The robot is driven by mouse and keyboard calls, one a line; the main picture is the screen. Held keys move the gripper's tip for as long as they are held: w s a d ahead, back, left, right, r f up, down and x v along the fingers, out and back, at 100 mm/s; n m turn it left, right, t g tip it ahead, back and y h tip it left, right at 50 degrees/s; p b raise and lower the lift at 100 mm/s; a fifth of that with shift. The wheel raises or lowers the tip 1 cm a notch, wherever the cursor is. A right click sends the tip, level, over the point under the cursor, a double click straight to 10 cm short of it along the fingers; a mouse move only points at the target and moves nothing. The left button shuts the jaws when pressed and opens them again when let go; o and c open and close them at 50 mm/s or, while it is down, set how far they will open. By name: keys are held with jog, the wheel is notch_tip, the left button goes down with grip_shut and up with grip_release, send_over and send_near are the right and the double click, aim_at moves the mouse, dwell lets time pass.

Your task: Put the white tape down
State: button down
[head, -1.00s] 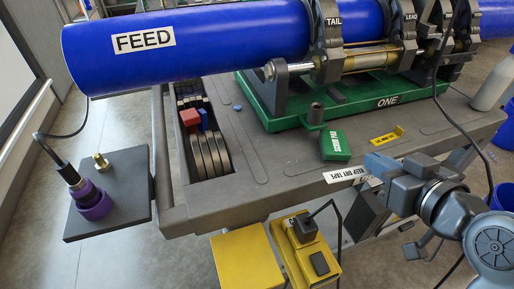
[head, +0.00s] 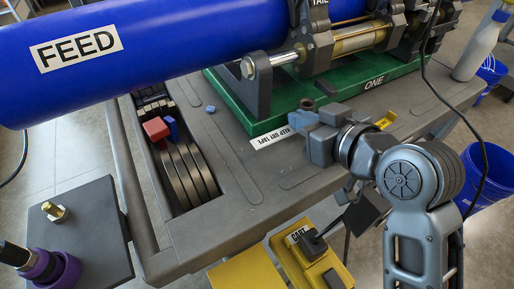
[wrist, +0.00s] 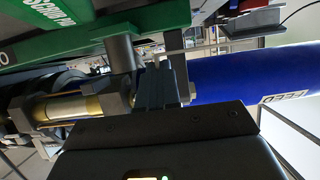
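The white tape (head: 270,138) is a flat white strip with black lettering, in the head view at the tips of my gripper (head: 298,122). My gripper appears shut on its right end, and the strip sticks out to the left over the grey cart top (head: 235,160). I cannot tell whether the strip touches the cart top. In the wrist view the dark fingers (wrist: 163,86) are close together, and the tape is not visible there.
A blue pipe marked FEED (head: 150,60) lies in a clamp machine on a green base (head: 345,95). A slot at left holds a red block (head: 156,130) and a blue block (head: 171,127). A yellow tag (head: 386,120) lies right of my gripper.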

send_over(263, 160)
notch_tip(263, 160, down, 4)
jog(key=shift+f, duration=2.05)
jog(key=shift+f, duration=0.1)
jog(key=c, duration=1.3)
grip_release()
jog(key=shift+s+r, duration=0.1)
jog(key=shift+r, duration=0.1)
jog(key=v, duration=1.1)
jog(key=shift+s+d+r, duration=0.1)
jog(key=shift+s+d, duration=0.15)
jog(key=shift+d, duration=0.05)
